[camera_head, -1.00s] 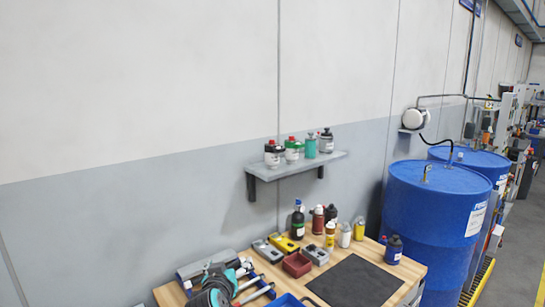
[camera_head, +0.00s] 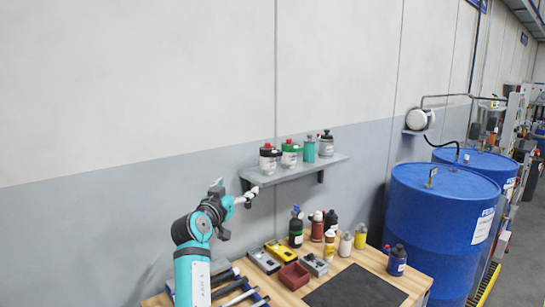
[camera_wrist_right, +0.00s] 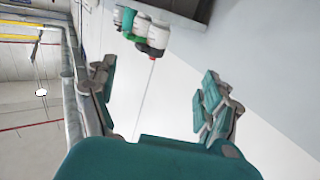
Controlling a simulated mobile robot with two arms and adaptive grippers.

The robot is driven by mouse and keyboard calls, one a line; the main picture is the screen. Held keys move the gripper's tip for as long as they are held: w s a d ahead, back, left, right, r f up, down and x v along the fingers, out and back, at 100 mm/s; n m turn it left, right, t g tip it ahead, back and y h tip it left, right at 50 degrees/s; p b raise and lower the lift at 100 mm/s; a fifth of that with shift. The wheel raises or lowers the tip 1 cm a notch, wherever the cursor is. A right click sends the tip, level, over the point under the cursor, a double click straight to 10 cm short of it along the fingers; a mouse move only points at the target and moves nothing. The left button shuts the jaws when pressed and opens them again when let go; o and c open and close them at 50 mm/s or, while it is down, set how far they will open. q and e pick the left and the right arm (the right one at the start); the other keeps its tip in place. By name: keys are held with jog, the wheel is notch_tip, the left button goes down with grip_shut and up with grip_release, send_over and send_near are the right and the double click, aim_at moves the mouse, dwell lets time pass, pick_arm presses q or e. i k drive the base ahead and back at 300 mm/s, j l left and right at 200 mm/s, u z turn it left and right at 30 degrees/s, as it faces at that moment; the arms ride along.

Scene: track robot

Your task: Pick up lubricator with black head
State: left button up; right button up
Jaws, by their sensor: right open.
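Several bottles stand on the grey wall shelf (camera_head: 310,169) in the head view. One at its right end is a grey bottle with a dark head (camera_head: 326,146). Beside it is a teal bottle (camera_head: 310,151); to the left are a green-and-white bottle (camera_head: 290,155) and a white bottle with a red and black top (camera_head: 268,160). I cannot tell for sure which is the lubricator named. My right gripper (camera_head: 243,196) is open and empty, below and left of the shelf. In the right wrist view its fingers (camera_wrist_right: 156,100) are spread, with bottles (camera_wrist_right: 141,24) beyond them.
The wooden workbench (camera_head: 405,283) below holds several bottles, a red bin (camera_head: 293,276), a yellow box (camera_head: 277,249) and a dark mat (camera_head: 355,290). Blue drums (camera_head: 436,225) stand at the right. The wall above the shelf is clear.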

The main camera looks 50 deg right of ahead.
aim_at(267, 159)
jog(key=l, duration=0.85)
jog(key=i+l, duration=0.15)
jog(key=l, duration=0.65)
